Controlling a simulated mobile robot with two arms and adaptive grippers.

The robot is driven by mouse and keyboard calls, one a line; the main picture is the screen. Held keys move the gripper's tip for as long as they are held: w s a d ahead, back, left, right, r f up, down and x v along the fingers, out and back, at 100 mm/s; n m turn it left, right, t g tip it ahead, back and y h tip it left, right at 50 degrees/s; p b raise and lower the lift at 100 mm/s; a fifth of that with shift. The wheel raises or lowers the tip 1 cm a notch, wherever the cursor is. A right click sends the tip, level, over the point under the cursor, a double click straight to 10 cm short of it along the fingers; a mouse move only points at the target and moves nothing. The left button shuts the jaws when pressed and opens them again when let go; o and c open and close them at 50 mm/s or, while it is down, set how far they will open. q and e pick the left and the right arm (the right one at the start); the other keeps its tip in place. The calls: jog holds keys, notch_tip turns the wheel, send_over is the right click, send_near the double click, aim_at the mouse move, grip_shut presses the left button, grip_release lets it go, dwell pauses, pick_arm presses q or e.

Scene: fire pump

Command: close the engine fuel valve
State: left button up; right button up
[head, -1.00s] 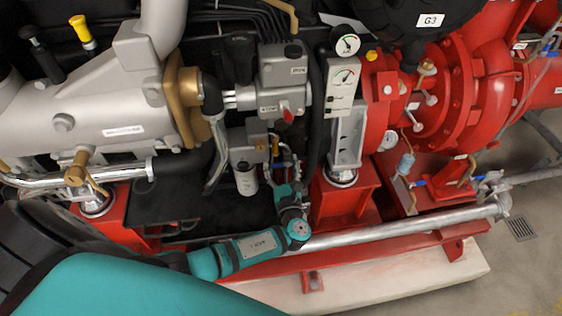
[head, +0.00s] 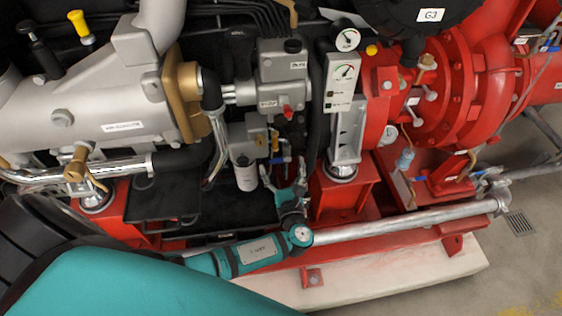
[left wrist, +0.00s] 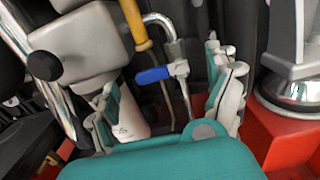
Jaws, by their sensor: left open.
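A small valve with a blue lever (head: 280,160) sits on a thin pipe beside the white filter (head: 246,175). In the left wrist view the blue lever (left wrist: 153,75) points left from its silver pivot, across the pipe. I see no label on it, so I cannot confirm that it is the engine fuel valve. My left gripper (head: 284,186) is open just below the valve in the head view. In the left wrist view its fingers (left wrist: 169,88) stand apart on both sides of the lever, with nothing held. Whether they touch it is unclear. My right gripper is not in view.
A yellow handle (left wrist: 137,25) on a pipe is close above the blue lever. A grey housing (head: 283,75) with a red knob is above. A red pedestal (head: 345,195) stands right of my gripper, and a silver pipe (head: 400,222) runs low in front.

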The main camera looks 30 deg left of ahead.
pick_arm(q)
jog(key=v, duration=0.9)
jog(key=shift+s, duration=0.1)
jog(key=s+a+f+n+g+h, duration=0.2)
jog(key=s+f+g, duration=0.15)
jog(key=f, duration=0.55)
jog(key=s+a+f+n+g+h, duration=0.1)
jog(key=s+f+n+g, duration=0.15)
jog(key=s+f, duration=0.45)
jog(key=s+a+f+n+g+h, duration=0.2)
jog(key=f+n+g, duration=0.1)
jog(key=f, duration=0.8)
jog(key=s+f+n+g+h, duration=0.2)
jog(key=s+f+n, duration=0.4)
jog(key=s+n, duration=0.3)
jog(key=s+f+n+g+h, duration=0.2)
jog(key=s+f+n, duration=0.4)
jog(key=s+n, duration=0.4)
jog(key=s+h, duration=0.1)
jog(key=s, duration=0.4)
jog(key=shift+d+f+h, duration=0.3)
jog(key=shift+h, duration=0.1)
